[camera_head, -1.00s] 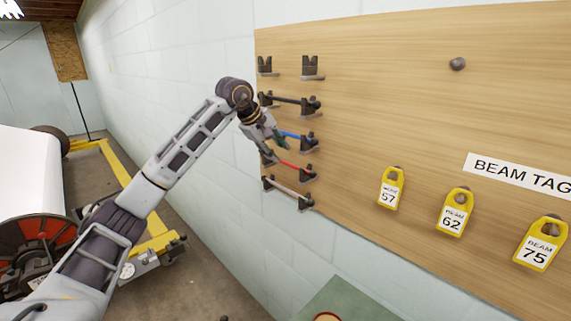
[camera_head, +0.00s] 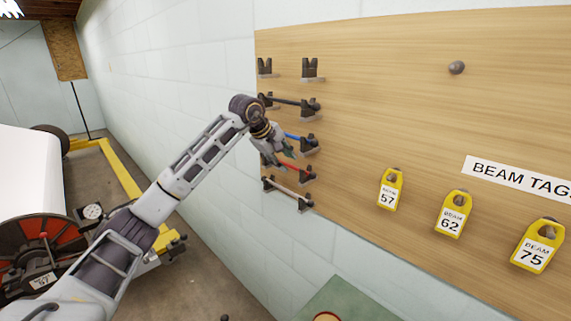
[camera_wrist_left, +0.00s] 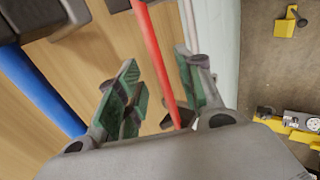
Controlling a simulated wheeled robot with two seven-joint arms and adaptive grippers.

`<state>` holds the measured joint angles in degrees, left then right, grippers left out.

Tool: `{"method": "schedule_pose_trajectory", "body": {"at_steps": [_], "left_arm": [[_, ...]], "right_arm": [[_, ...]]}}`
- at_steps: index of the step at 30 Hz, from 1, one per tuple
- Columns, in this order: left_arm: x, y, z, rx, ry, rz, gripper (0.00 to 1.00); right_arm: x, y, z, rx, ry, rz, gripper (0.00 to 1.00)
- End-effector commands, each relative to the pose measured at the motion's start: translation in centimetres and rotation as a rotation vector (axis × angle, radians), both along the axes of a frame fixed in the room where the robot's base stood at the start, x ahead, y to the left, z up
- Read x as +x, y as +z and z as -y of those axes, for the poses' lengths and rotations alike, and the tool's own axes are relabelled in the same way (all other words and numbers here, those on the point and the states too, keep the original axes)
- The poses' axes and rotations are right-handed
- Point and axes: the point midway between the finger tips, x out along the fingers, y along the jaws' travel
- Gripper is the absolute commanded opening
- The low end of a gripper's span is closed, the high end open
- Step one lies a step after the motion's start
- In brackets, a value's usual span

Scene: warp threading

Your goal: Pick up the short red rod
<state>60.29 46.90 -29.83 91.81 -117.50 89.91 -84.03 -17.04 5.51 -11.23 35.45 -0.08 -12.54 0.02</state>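The short red rod (camera_head: 294,167) lies across a pair of dark pegs on the wooden board, its left part hidden by my gripper. My left gripper (camera_head: 280,157) is at this rod, close to the board. In the left wrist view the red rod (camera_wrist_left: 152,50) runs between the two green-padded fingers of the open gripper (camera_wrist_left: 157,75). Gaps show on both sides of the rod, and no finger clearly touches it. My right gripper is not in view.
A blue rod (camera_head: 293,135) sits just above, a dark rod (camera_head: 288,100) higher up, and a pale rod (camera_head: 284,187) just below. The top pegs (camera_head: 310,68) are empty. Yellow beam tags (camera_head: 390,190) hang to the right.

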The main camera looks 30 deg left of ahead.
Motion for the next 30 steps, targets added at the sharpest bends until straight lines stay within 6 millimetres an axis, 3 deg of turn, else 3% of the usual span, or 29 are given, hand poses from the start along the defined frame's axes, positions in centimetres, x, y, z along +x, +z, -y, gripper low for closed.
{"method": "schedule_pose_trajectory", "body": {"at_steps": [6,20,30], "left_arm": [[0.9,-1.3,0.3,-0.001,-0.001,0.0,0.37],[1.0,-1.4,0.3,0.0,-0.001,0.001,0.37],[1.0,-1.4,0.3,0.0,-0.001,0.001,0.0]], "right_arm": [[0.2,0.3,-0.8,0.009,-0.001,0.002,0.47],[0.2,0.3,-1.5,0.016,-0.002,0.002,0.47],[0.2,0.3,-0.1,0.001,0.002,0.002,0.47]]}}
